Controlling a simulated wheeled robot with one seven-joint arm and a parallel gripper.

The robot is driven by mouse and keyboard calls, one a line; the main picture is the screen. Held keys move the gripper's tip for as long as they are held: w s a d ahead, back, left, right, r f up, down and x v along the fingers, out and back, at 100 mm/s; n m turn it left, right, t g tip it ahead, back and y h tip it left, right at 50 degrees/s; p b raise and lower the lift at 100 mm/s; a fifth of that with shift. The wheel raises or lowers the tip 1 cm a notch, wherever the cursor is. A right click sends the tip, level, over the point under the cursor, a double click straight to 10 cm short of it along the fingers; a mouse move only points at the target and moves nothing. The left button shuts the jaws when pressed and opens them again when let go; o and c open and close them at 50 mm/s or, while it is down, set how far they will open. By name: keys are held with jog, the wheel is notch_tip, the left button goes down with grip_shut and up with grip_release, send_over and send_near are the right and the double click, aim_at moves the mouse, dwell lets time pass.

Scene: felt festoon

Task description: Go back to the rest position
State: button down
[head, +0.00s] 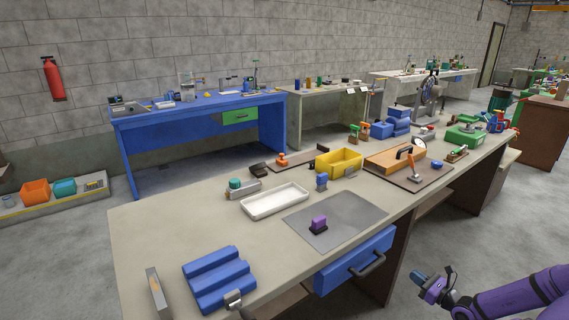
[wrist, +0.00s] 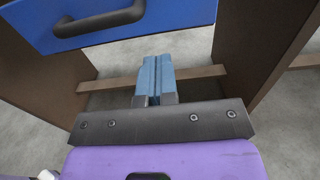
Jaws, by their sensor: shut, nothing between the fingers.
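My gripper (head: 434,289) is at the lower right of the head view, at the end of my purple arm. It is off the front side of the workbench (head: 160,222), to the right of the blue drawer (head: 352,262), and touches nothing that I can see. In the wrist view my gripper's light-blue fingers (wrist: 154,100) are together and hold nothing. The underside space of the bench and the floor show beyond them. The blue drawer front (wrist: 110,22) with its dark handle shows at the top of the wrist view.
Brown bench panels (wrist: 262,50) flank the gripper's view. Grey floor (head: 440,225) is open at right.

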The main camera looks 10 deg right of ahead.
jog(key=a+r+n+g, duration=0.5)
jog(key=a+r+n, duration=0.15)
jog(key=r, duration=0.65)
jog(key=a+r+n+g+y, duration=0.1)
jog(key=a+r+n+g, duration=0.6)
jog(key=r, duration=0.5)
jog(key=a+r+n+g, duration=0.3)
jog(key=a+r+n, duration=0.4)
jog(key=r, duration=0.6)
jog(key=s+a+r+n+h, duration=0.5)
jog(key=s+a+r+n, duration=0.15)
jog(key=s+r, duration=0.55)
jog(key=s+a+r+n+t+h, duration=0.3)
jog(key=s+r, duration=0.5)
jog(key=s, duration=0.5)
jog(key=shift+r+n+t, duration=0.2)
jog(key=shift+n+t, duration=0.1)
jog(key=shift+n, duration=0.4)
jog(key=shift+s, duration=0.1)
